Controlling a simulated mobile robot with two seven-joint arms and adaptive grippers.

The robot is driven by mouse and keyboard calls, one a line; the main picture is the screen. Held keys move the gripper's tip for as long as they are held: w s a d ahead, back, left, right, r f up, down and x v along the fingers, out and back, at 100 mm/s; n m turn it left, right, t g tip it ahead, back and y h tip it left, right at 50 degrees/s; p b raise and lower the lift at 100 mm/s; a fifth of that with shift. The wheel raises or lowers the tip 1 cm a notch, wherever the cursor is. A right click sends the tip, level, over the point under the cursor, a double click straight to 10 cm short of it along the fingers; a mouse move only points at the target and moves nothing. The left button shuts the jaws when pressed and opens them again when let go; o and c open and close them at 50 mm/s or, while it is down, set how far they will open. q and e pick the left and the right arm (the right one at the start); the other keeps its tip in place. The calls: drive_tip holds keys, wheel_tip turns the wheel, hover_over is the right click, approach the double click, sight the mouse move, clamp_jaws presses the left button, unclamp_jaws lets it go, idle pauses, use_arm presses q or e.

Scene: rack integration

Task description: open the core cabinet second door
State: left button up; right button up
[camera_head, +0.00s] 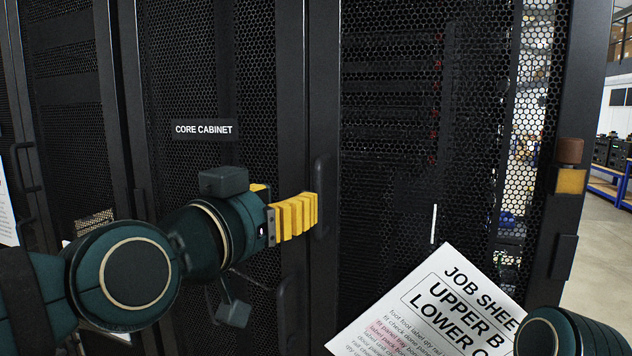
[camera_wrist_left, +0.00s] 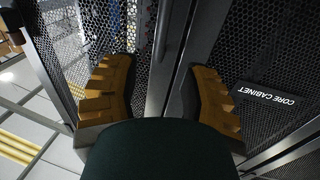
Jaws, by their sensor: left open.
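The core cabinet is black with mesh doors. The "CORE CABINET" label (camera_head: 204,129) is on the left mesh door (camera_head: 180,70). The second door (camera_head: 400,190) is to its right, with a dark vertical handle (camera_head: 320,185) near its left edge. I cannot tell whether this door is fully closed. My left gripper (camera_head: 303,212) has yellow ribbed fingers and is open at the handle. In the left wrist view, the handle (camera_wrist_left: 161,28) lies ahead, between the spread fingers (camera_wrist_left: 160,68); contact is not clear. My right gripper is out of view.
A white job sheet (camera_head: 430,310) stands tilted in front of the second door's lower part. A brown and yellow block (camera_head: 570,181) is at the right post. Blue shelving (camera_head: 606,180) stands farther right, beyond open floor (camera_head: 590,260). More black cabinets (camera_head: 65,110) stand left.

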sight(315, 187)
use_arm(q)
drive_tip(key=p+x, duration=0.2)
drive_tip(key=x, duration=0.7)
drive_tip(key=shift+w, duration=0.2)
clamp_jaws()
